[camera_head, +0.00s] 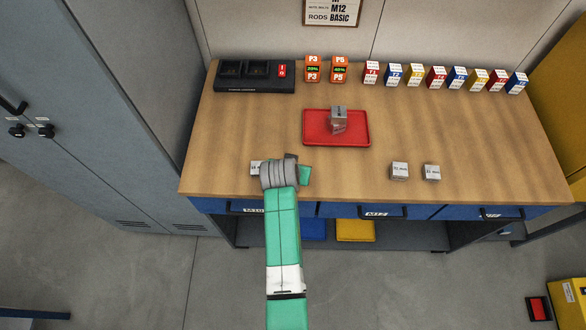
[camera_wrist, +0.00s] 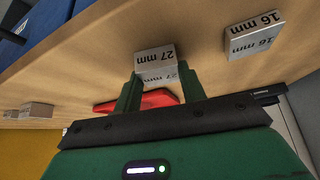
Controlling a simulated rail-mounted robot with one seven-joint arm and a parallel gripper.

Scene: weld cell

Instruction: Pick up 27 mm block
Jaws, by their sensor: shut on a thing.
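The 27 mm block (camera_wrist: 156,60) is a small grey metal cube with its size printed on it, seen in the wrist view. My gripper (camera_wrist: 158,74) has its two green fingers on either side of this block and is shut on it. In the head view my gripper (camera_head: 304,175) is over the front part of the bench, mostly hidden by my own wrist, and the 27 mm block is hidden there. I cannot tell whether the block is clear of the wood.
A 16 mm block (camera_wrist: 254,36) stands close beside it, left of my wrist in the head view (camera_head: 256,167). Two more blocks (camera_head: 399,170) (camera_head: 432,172) stand to the right. A red tray (camera_head: 311,130) behind holds a grey block (camera_head: 338,113). Labelled boxes (camera_head: 415,76) line the back.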

